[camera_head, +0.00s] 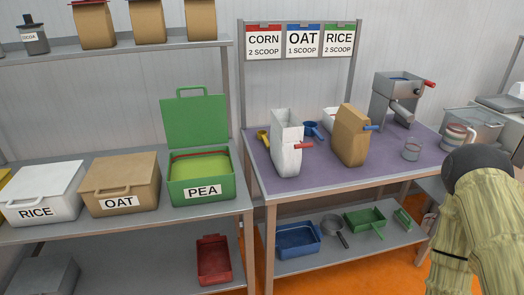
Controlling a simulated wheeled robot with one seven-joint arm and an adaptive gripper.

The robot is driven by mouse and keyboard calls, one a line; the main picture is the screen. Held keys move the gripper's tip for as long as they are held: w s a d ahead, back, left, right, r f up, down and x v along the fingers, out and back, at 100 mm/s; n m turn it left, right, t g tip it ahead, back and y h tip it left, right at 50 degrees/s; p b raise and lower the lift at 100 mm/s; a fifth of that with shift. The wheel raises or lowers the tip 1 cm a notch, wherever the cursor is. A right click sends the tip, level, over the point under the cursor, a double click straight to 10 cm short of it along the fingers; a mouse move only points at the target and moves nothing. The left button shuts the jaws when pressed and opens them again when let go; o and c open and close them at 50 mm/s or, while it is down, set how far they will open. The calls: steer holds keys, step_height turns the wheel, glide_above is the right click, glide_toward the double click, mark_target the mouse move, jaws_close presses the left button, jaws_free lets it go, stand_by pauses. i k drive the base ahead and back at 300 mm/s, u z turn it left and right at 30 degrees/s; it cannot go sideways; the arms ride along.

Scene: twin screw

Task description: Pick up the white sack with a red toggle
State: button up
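A white sack (285,150) stands upright on the purple-topped table, at its left part. A red toggle (303,145) sticks out from its right side. A brown sack (350,140) with a blue toggle (371,127) stands to its right, apart from it. Another white item (329,118) is partly hidden behind the brown sack. My gripper cannot be made out in this view. A dark, rounded shape with a striped olive body fills the lower right; I cannot tell what it is.
Blue (312,130) and yellow (263,138) scoops lie near the white sack. A shelf with an open green PEA bin (202,188) is left. The table's front strip (350,178) is clear.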

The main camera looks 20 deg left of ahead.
mark_target(287, 130)
steer(key=z, duration=2.1)
steer(key=k, duration=1.1)
steer(key=u, duration=1.9)
steer(key=i, duration=0.5)
